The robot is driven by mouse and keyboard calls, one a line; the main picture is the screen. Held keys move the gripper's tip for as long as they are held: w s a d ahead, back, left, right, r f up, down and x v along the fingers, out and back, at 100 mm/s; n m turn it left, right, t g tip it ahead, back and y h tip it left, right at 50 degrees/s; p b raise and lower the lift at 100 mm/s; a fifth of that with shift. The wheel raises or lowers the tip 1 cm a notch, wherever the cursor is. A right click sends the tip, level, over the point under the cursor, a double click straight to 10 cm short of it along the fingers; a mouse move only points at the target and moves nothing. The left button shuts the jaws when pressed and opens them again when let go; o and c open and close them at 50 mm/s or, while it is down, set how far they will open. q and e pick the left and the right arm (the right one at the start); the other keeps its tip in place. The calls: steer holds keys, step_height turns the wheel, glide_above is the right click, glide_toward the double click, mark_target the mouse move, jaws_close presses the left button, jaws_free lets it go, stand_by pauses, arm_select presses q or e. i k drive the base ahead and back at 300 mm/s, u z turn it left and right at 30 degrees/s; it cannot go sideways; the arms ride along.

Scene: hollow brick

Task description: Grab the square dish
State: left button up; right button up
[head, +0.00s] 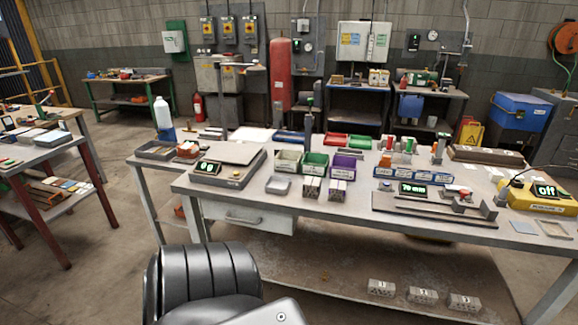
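A small grey square dish (278,185) sits on the main workbench, near its front edge. It is just right of the scale and in front of the cream bin, and it looks shallow and empty. A flat light square piece (523,227) and a thin square frame (555,229) lie at the bench's right front. Dark and light grey parts at the bottom of the head view seem to be my own arm or body. Neither of my grippers shows.
The workbench (340,213) holds a scale (228,166) reading a green number, cream, green (315,165) and purple bins, hollow bricks (338,190), a measuring rig (435,206) and a yellow device (540,200). Several bricks (422,295) lie on the lower shelf.

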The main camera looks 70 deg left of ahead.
mark_target(276, 184)
steer(key=u, duration=0.5)
steer(key=i, duration=0.75)
steer(key=u, duration=0.75)
